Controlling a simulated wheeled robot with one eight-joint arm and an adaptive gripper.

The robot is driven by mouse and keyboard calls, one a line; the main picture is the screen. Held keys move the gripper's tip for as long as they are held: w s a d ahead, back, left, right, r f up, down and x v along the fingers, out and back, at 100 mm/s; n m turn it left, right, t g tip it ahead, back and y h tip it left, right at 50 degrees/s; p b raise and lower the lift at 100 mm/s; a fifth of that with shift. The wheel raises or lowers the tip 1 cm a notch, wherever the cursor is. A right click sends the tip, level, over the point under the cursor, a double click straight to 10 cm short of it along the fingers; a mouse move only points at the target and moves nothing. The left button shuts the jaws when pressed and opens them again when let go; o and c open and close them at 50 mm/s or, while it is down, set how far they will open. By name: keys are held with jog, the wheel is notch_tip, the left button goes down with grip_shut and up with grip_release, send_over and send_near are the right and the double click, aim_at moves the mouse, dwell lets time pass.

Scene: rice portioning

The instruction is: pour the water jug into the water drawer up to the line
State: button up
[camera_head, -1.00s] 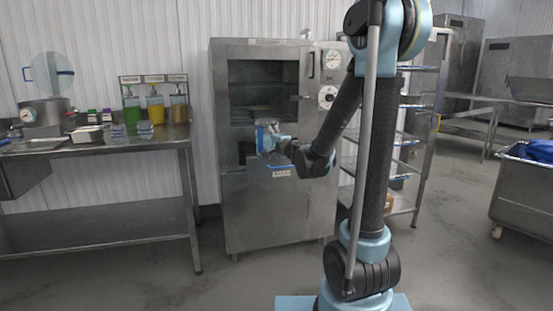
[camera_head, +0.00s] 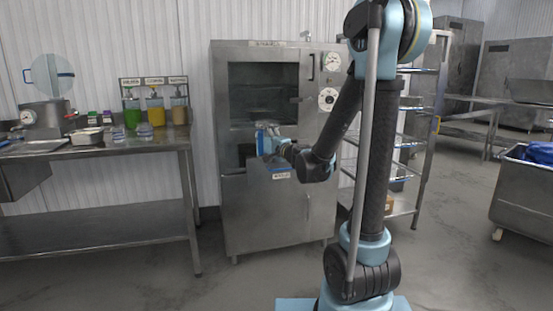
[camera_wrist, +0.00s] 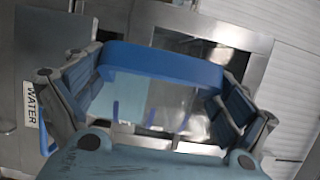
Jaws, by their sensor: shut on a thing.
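My gripper (camera_head: 280,145) is at the front of the steel cabinet, above the water drawer (camera_head: 283,190). It is shut on the water jug (camera_head: 265,138), a small clear and blue vessel. In the wrist view the jug's blue band (camera_wrist: 165,64) spans between the two fingers of my gripper (camera_wrist: 155,95), with clear wall below it. The jug looks tilted in the wrist view, but how far, and whether water is flowing, I cannot tell. The drawer stands out from the cabinet front; its WATER label (camera_wrist: 33,104) shows at left. The fill line and the water level are not visible.
The cabinet (camera_head: 265,220) has a dark window above and dials at right. A steel table (camera_head: 110,146) with coloured dispensers (camera_head: 154,110) stands at left. A wire rack (camera_head: 405,205) is right of the cabinet. The floor before the cabinet is clear.

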jog(key=s+d+r, duration=0.3)
jog(key=s, duration=0.8)
dwell(0.6)
